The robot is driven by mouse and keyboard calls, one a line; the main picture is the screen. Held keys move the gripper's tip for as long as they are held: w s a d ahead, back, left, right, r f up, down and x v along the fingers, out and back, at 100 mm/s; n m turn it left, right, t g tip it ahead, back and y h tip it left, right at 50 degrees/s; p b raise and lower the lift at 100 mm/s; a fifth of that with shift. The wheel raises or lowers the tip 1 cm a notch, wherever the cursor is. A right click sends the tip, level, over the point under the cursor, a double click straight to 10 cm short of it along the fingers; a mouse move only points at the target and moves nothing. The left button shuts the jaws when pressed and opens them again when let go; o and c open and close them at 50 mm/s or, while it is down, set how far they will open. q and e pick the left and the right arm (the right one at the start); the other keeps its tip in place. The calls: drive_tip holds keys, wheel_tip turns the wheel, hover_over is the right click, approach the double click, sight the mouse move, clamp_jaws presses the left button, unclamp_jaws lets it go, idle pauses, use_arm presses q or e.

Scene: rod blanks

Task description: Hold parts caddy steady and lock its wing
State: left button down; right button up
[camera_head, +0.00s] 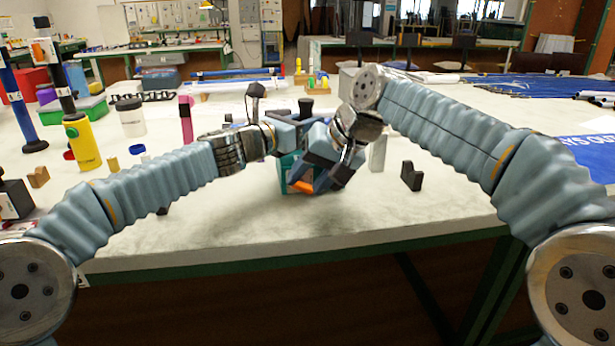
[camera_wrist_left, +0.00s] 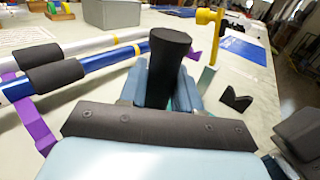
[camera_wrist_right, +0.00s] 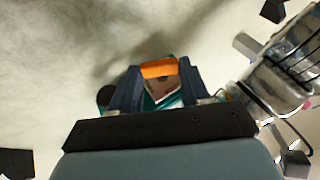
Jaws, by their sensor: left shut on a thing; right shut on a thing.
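The parts caddy (camera_head: 285,178) is a teal box on the white table at mid-front, largely hidden by my grippers. A black round post (camera_head: 305,106) rises above it; it is large in the left wrist view (camera_wrist_left: 168,58). My left gripper (camera_head: 298,130) is shut on the caddy around this post, its blue fingers on either side. My right gripper (camera_head: 308,183) points down at the caddy's near side and is shut on the orange wing (camera_wrist_right: 158,70). The wing shows between its fingers in the right wrist view. Whether it is locked I cannot tell.
A black notched block (camera_head: 411,177) and a pale upright block (camera_head: 378,153) stand right of the caddy. A yellow bottle (camera_head: 82,142) and a pink marker-like post (camera_head: 186,120) stand left. Blue and white rods (camera_head: 235,80) lie behind. The table front is mostly clear.

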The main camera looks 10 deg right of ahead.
drive_tip(key=shift+d+y, duration=0.1)
drive_tip(key=shift+y, duration=0.2)
drive_tip(key=o, duration=1.1)
drive_tip(key=shift+c, duration=0.2)
drive_tip(key=shift+f, duration=0.1)
